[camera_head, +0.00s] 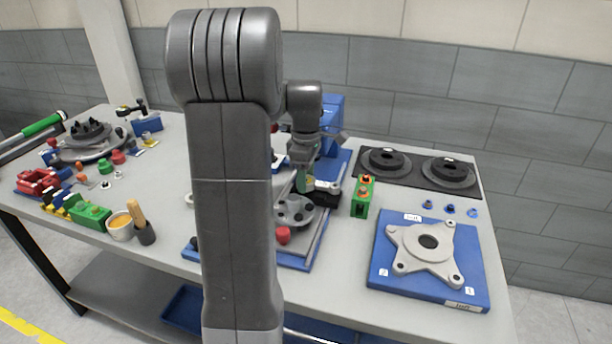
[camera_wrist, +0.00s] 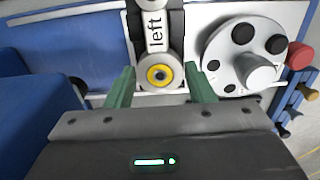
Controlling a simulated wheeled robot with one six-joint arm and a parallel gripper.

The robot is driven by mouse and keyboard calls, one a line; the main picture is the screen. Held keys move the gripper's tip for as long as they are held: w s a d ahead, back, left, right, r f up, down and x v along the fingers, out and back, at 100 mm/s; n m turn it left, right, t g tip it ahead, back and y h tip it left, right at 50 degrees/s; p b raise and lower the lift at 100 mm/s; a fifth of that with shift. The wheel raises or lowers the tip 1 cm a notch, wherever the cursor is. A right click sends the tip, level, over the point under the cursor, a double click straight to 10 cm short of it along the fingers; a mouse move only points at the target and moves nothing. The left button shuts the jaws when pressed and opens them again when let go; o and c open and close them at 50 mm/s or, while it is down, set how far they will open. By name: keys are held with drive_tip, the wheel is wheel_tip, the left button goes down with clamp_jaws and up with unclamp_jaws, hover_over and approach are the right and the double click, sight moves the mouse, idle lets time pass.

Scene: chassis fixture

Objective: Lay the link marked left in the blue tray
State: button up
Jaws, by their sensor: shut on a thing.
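My gripper (camera_head: 305,184) is low over the blue-edged fixture in the middle of the bench. In the wrist view its green fingers (camera_wrist: 160,76) stand on either side of the ringed end of a pale link (camera_wrist: 156,12) and are shut on it. The link carries the word "left" and has a yellow ring with a dark centre at the held end. Its far end runs out of the top of the wrist view. A blue surface with pale edges (camera_wrist: 70,45) lies left of the link; I cannot tell whether it is the blue tray.
A grey disc with dark holes (camera_head: 293,211) and a red knob (camera_head: 283,235) are close to the gripper. A green block (camera_head: 362,197) stands to the right. A blue plate (camera_head: 385,270) bears a star-shaped part. My arm hides part of the bench's middle.

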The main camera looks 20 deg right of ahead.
drive_tip(key=shift+r+p, duration=1.5)
drive_tip(key=shift+r, duration=0.4)
